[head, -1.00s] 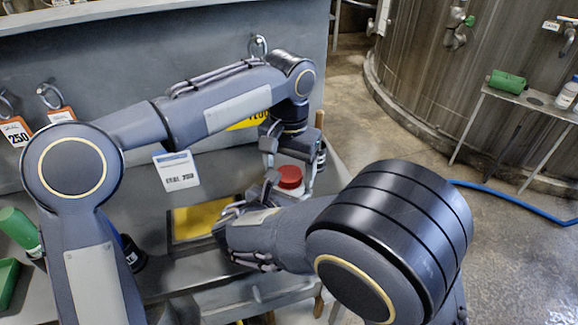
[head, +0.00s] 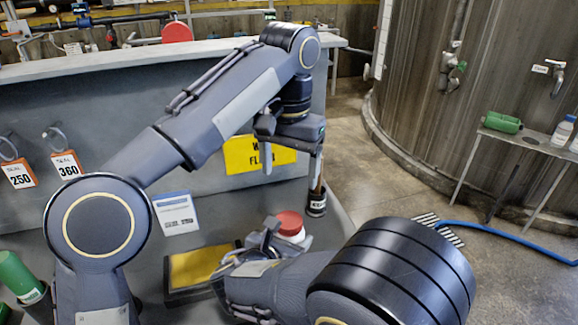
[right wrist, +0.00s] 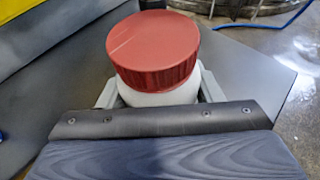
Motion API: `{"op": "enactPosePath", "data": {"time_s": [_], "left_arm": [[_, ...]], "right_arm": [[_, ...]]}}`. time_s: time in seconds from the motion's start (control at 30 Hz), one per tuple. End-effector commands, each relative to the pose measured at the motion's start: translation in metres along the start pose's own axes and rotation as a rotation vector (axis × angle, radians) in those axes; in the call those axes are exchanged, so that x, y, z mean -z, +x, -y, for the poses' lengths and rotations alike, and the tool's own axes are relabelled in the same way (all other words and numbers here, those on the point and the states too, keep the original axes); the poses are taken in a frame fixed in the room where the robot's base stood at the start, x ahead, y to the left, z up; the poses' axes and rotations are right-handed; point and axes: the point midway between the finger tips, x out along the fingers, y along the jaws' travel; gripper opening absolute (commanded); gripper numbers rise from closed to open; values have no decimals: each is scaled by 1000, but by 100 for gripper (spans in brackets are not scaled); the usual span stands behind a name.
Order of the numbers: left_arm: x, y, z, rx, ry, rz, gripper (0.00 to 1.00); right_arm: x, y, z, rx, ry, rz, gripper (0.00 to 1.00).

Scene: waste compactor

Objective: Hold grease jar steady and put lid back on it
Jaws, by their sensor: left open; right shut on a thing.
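The grease jar (head: 297,238) is white, and its red lid (head: 290,222) sits on top of it. In the right wrist view the lid (right wrist: 154,50) covers the top of the jar (right wrist: 158,95) and looks about level; whether it is screwed tight cannot be told. My right gripper (head: 272,236) is shut around the jar body, and its fingers show on both sides of the jar in the right wrist view. My left gripper (head: 291,172) is open and empty above the jar, its fingers pointing down, clear of the lid.
A black-framed yellow pad (head: 200,267) lies left of the jar. Orange tags (head: 67,164) and a white-blue card (head: 176,213) are on the grey panel. A green bottle (head: 18,275) is at far left.

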Motion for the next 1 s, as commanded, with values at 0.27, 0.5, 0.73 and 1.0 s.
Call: {"op": "enactPosePath", "data": {"time_s": [0.27,0.5,0.73,1.0], "left_arm": [[0,0,0,0,0,0,74],[0,0,0,0,-1,0,74],[0,0,0,0,-1,0,74],[0,-1,0,0,-1,0,74]], "right_arm": [[-1,0,0,0,1,1,74],[0,0,0,0,0,0,85],[-1,-10,-1,-3,2,0,85],[-1,-56,-1,-5,1,1,85]]}}
